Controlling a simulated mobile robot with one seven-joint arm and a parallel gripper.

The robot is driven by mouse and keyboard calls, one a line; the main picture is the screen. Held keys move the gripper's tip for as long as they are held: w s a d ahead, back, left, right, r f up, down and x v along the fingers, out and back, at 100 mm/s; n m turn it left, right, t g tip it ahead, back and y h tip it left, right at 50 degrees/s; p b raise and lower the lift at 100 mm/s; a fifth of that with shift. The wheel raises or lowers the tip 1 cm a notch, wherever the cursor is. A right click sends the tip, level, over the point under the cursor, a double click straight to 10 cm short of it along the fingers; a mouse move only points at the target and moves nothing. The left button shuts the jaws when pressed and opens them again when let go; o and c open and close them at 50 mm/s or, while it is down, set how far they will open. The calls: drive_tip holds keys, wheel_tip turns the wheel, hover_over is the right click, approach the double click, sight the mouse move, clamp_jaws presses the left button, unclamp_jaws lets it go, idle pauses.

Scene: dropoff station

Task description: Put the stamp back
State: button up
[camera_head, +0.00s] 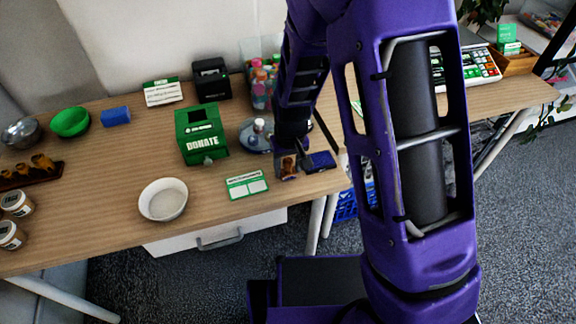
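My gripper (291,158) reaches down over the right part of the wooden desk, near its front edge. A small brown thing with a pale patch (288,168), which may be the stamp, shows right at its fingertips. I cannot tell whether the fingers are shut on it or only beside it. A dark blue flat pad (321,160), perhaps an ink pad, lies just right of the gripper. My arm hides the desk behind the gripper.
A green DONATE box (201,140), a green-and-white card (246,185) and a white bowl (163,199) stand to the left on the desk (110,235). The desk's front edge is near the gripper.

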drive_tip(key=o, duration=0.4)
drive_tip(key=r, duration=0.4)
drive_tip(key=s+r+p, duration=0.1)
drive_tip(key=r, duration=0.3)
drive_tip(key=r+p, duration=0.1)
drive_tip(key=r, duration=0.3)
drive_tip(key=shift+s+d+r, duration=0.15)
drive_tip(key=shift+s+d, duration=0.05)
